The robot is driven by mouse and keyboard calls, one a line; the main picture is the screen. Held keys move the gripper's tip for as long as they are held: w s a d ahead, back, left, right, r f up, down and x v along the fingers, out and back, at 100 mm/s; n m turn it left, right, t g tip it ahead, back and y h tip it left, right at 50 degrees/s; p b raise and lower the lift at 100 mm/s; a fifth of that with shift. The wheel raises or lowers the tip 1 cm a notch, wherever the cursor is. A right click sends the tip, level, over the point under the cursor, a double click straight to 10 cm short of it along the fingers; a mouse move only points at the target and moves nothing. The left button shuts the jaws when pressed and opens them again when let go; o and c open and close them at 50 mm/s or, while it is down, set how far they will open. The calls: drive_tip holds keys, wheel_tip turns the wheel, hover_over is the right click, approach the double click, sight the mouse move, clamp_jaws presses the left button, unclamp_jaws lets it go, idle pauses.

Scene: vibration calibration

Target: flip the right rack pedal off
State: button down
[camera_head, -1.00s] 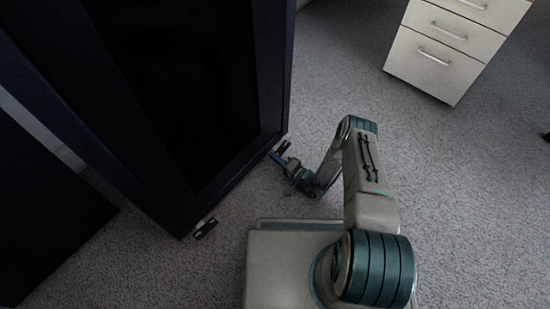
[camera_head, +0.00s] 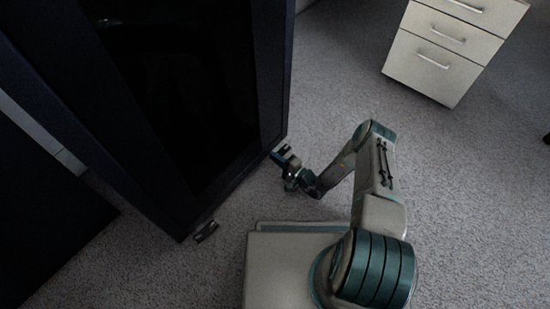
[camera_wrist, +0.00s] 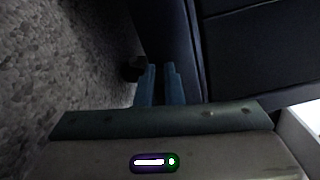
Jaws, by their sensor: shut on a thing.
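The dark rack (camera_head: 262,165) stands at the left in the head view, with a small foot pedal at each front bottom corner. The right rack pedal (camera_head: 284,148) is a small dark piece at the right corner, mostly covered by my gripper (camera_head: 286,160). In the wrist view, my gripper's two blue fingers (camera_wrist: 159,72) are close together with a narrow dark gap, beside the rack's lower edge. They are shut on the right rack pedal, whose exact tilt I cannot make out. The left rack pedal (camera_head: 206,231) sticks out at the near corner.
A white drawer cabinet (camera_head: 440,62) stands at the upper right. Grey carpet (camera_head: 330,85) lies open between it and the rack. A dark panel (camera_head: 45,215) is at the far left. In the wrist view, a small dark block (camera_wrist: 133,68) lies left of the fingers.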

drive_tip(key=c, duration=1.6)
unclamp_jaws()
drive_tip(key=shift+o, duration=0.2)
drive_tip(key=shift+d, duration=0.1)
drive_tip(key=p+v, duration=0.4)
drive_tip(key=v, duration=0.9)
drive_tip(key=shift+s+d+p, duration=0.2)
drive_tip(key=shift+p, duration=0.15)
wheel_tip(320, 180, up, 47)
drive_tip(key=w+n+g+h+p, duration=0.2)
drive_tip(key=n+g+p, duration=0.7)
drive_tip(key=g+p, duration=0.55)
drive_tip(key=s+d+r+t+h+p, duration=0.1)
drive_tip(key=s+r+h+p, duration=0.3)
drive_tip(key=r, duration=1.1)
drive_tip(key=s+d+r+t+h+p, duration=0.2)
drive_tip(key=s+r+t+h+p, duration=0.1)
drive_tip(key=s+r+p, duration=0.5)
drive_tip(key=s+d+r+t+h+p, duration=0.2)
drive_tip(key=s+r+h+p, duration=0.3)
drive_tip(key=r, duration=1.8)
drive_tip(key=s+p, duration=0.2)
drive_tip(key=p, duration=0.3)
drive_tip(key=shift+d+n+p, duration=0.15)
drive_tip(key=shift+n+p, duration=0.2)
drive_tip(key=shift+n, duration=0.05)
